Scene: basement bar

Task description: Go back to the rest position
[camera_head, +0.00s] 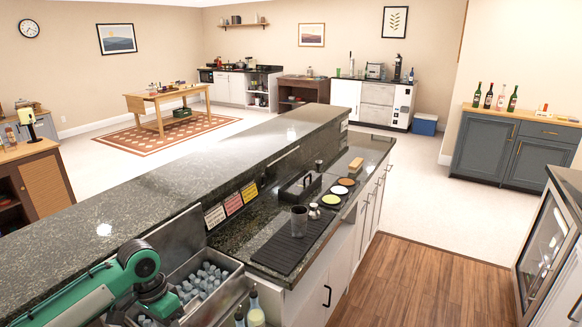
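My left arm (128,268), green and black, comes in from the bottom left and bends downward beside the dark bar counter. Its lower black joint (158,297) shows over the near-left edge of a steel ice bin (232,277). I make out no fingertips of my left gripper, so whether it holds anything is hidden. My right arm and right gripper are out of the picture.
The raised bar top (180,177) runs diagonally beside my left arm. The lower counter holds a black mat (285,250), a glass (299,222), a caddy (299,187) and coasters (331,199). Bottles (256,312) stand below the bin. The wooden floor (410,285) is clear; a glass-door fridge (543,250) stands right.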

